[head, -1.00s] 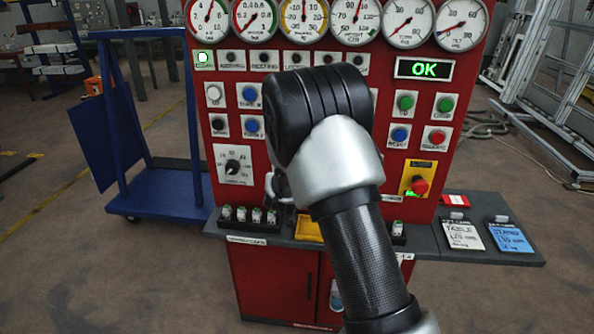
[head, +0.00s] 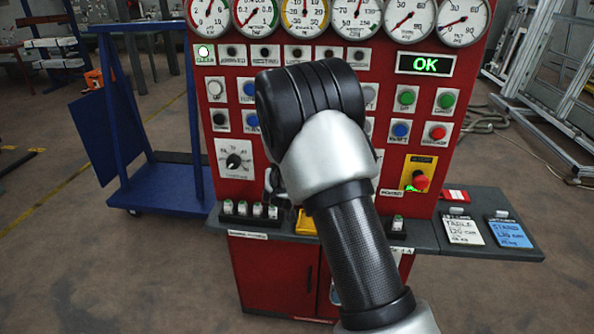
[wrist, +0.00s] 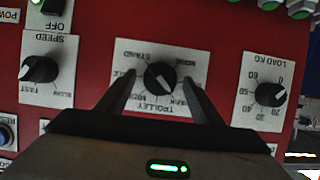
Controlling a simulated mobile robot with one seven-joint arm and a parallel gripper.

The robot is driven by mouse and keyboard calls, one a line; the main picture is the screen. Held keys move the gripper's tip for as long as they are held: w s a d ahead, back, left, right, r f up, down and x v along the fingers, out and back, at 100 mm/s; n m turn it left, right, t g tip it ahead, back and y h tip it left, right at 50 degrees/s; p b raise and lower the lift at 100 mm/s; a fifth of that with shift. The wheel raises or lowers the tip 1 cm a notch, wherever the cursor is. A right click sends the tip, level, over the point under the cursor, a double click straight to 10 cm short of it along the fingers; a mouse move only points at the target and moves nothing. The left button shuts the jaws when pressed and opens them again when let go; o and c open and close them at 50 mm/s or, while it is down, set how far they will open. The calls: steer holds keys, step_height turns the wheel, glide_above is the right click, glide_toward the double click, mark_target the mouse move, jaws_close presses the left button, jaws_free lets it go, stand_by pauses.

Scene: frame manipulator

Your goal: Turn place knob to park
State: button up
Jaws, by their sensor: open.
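The place knob (wrist: 160,77) is a round black dial on a white plate (wrist: 135,53) in the middle of the wrist view. The lettering shows upside down; STAND and TROLLEY are legible, and one word looks like PARK. My gripper (wrist: 159,77) is open, with one finger on each side of the knob. I cannot tell whether the fingers touch it. In the head view my arm hides this knob and most of the gripper.
The load knob (wrist: 270,93) is at the right in the wrist view, the speed knob (wrist: 40,69) at the left. In the head view a grey shelf (head: 425,237) juts out below the red panel, and a red emergency button (head: 420,181) sits to the right.

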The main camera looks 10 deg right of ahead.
steer(key=shift+s, duration=0.1)
steer(key=p+v, duration=0.1)
steer(key=v, duration=1.6)
steer(key=shift+s+r, duration=0.1)
steer(key=shift+s, duration=0.05)
steer(key=s+a+r+n+g+y+p, duration=0.1)
steer(key=s+r+g+y+p, duration=0.15)
steer(key=s+r, duration=0.45)
steer(key=s+a+r+n+g+y+p, duration=0.1)
steer(key=s+a+r+n+y+p, duration=0.2)
steer(key=r, duration=0.6)
steer(key=s+d+r+g+p, duration=0.1)
steer(key=s+d, duration=0.2)
steer(key=s, duration=0.3)
steer(key=s+d+r+g+h+p, duration=0.1)
steer(key=s+d, duration=0.2)
steer(key=s, duration=0.4)
steer(key=s+d+r+g+p, duration=0.1)
steer(key=s+d, duration=0.2)
steer(key=s, duration=0.3)
steer(key=shift+s+g, duration=0.25)
steer(key=shift+g, duration=0.1)
